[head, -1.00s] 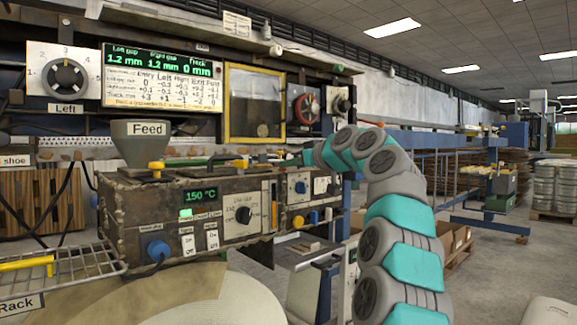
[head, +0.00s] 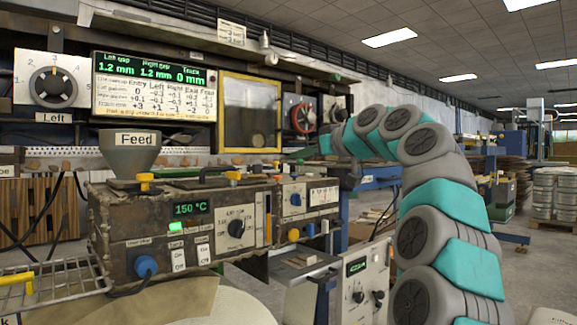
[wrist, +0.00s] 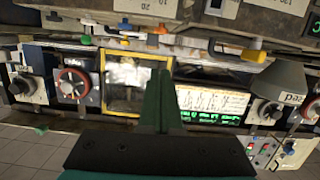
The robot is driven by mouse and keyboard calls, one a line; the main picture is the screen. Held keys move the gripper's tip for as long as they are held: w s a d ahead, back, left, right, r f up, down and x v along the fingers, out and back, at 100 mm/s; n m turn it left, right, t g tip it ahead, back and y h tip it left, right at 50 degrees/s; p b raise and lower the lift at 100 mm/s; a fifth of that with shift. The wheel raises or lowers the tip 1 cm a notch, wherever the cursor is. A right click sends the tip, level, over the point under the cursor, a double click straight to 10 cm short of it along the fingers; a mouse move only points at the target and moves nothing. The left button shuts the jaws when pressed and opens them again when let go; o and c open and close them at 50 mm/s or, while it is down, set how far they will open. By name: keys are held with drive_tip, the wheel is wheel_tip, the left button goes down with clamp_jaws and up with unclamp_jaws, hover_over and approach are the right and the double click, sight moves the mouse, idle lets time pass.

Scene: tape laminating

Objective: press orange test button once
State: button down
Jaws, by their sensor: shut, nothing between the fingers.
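My gripper (head: 306,152) is shut and empty, its green fingers pointing left over the right end of the brown heated unit in the head view. In the wrist view the shut fingers (wrist: 158,100) stand in front of the upside-down back panel. A small yellow-orange button (head: 293,235) sits on the front of the unit's right section, below and apart from the gripper. A small orange piece (wrist: 159,29) shows near the top of the wrist view. I cannot read a test label on either, so I cannot tell which is the test button.
The brown unit (head: 150,220) carries a feed funnel (head: 130,150), yellow-topped fittings and a blue knob (head: 146,267). Behind it are a yellow-framed window (head: 251,112), a gap display (head: 150,85) and a red dial (head: 303,116). A wire rack (head: 60,285) is at lower left.

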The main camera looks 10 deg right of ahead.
drive_tip(key=v, duration=0.3)
drive_tip(key=shift+s+d+r, duration=0.1)
drive_tip(key=shift+s, duration=0.05)
idle(0.6)
drive_tip(key=s+a+f+m+g+h, duration=0.1)
drive_tip(key=s+a+f+g, duration=0.3)
drive_tip(key=f, duration=0.5)
drive_tip(key=s+a+f+g+h, duration=0.1)
drive_tip(key=s+a+f+g, duration=0.1)
drive_tip(key=s+a+f, duration=0.45)
drive_tip(key=s+a+f+m+g+h, duration=0.1)
drive_tip(key=s+a+f+g, duration=0.15)
drive_tip(key=s+f, duration=0.65)
drive_tip(key=s+d+f+m+g+h, duration=0.2)
drive_tip(key=s+d+f+g, duration=0.1)
drive_tip(key=s+f, duration=1.1)
drive_tip(key=s+d+f+m+g+h, duration=0.2)
drive_tip(key=s+d+f+g, duration=0.2)
drive_tip(key=s+f, duration=0.9)
drive_tip(key=shift+s+d+f+h, duration=0.35)
drive_tip(key=shift+d+f, duration=0.3)
drive_tip(key=shift+f, duration=0.25)
